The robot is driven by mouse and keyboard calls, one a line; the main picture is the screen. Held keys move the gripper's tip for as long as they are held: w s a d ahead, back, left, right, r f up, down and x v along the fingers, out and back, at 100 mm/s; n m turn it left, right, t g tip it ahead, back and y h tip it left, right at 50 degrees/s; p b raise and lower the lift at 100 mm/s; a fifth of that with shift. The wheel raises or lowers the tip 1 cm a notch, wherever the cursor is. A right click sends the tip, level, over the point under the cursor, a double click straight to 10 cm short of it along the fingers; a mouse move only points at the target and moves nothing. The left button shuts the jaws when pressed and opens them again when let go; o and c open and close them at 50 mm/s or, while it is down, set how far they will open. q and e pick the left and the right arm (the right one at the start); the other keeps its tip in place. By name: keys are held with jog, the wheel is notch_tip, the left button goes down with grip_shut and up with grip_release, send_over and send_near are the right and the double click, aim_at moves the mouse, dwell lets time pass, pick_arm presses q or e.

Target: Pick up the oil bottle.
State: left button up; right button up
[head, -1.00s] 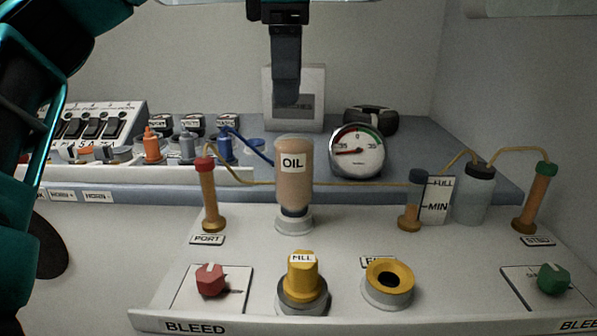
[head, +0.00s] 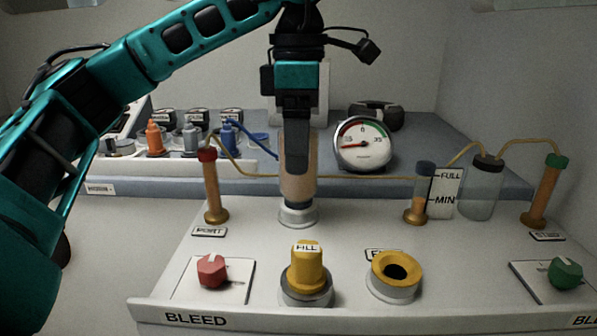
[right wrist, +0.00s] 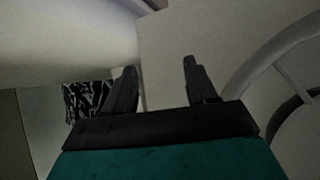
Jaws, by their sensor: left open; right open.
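The oil bottle (head: 312,185) is light brown with a dark neck and stands upside down in a white round holder (head: 299,215) on the white panel. My left gripper (head: 297,170) is over the bottle from above, with a dark finger in front of it that hides its middle and label. The jaws are open; whether a finger touches the bottle I cannot tell. My right gripper (right wrist: 160,80) shows in the right wrist view, open with nothing between its fingers.
A yellow FILL cap (head: 306,270) and a yellow-rimmed port (head: 396,270) stand in front. Tubes stand at left (head: 211,188) and right (head: 424,195), joined by a thin yellow hose. A round gauge (head: 361,144) is behind. Red (head: 211,270) and green (head: 565,273) knobs flank the front.

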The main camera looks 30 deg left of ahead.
pick_arm(q)
jog(key=c, duration=1.3)
jog(key=shift+r, duration=0.1)
jog(key=shift+r, duration=0.55)
notch_tip(320, 180, up, 4)
jog(key=shift+r+p, duration=0.25)
jog(key=shift+p, duration=0.65)
notch_tip(320, 180, up, 14)
jog(key=shift+r, duration=0.1)
jog(key=shift+d, duration=0.1)
